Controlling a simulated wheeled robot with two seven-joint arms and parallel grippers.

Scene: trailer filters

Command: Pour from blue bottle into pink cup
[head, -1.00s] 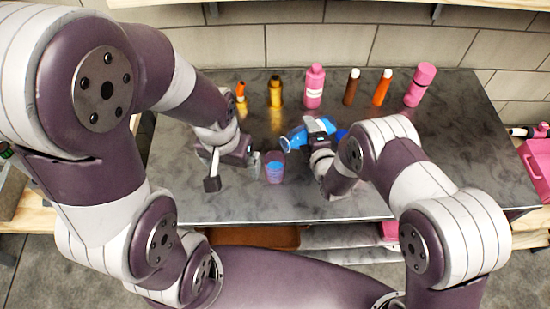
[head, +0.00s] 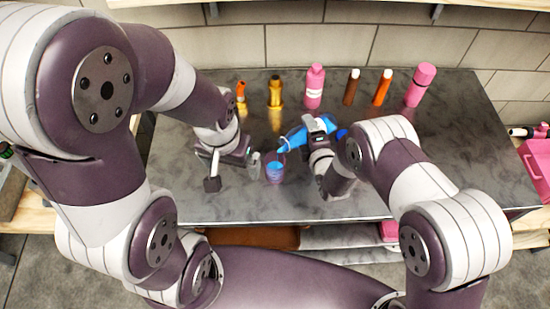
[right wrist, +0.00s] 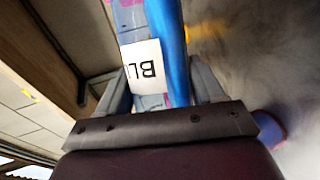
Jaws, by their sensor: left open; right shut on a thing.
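The blue bottle (head: 295,138) is held in my right gripper (head: 318,125), tilted with its mouth end low and to the left, just above the pink cup. In the right wrist view the bottle (right wrist: 170,45) with a white label lies between the fingers. The pink cup (head: 274,173) stands on the table, looks translucent and shows blue inside. No separate stream can be made out. My left gripper (head: 254,164) is open at the cup's left side; whether it touches the cup cannot be told.
An orange-topped bottle (head: 241,92), a golden bottle (head: 275,93), a pink bottle (head: 314,88), two slim brown and orange bottles (head: 381,90) and a pink flask (head: 420,86) stand along the back. A small blue thing (head: 342,134) shows beside my right gripper. The right tabletop is clear.

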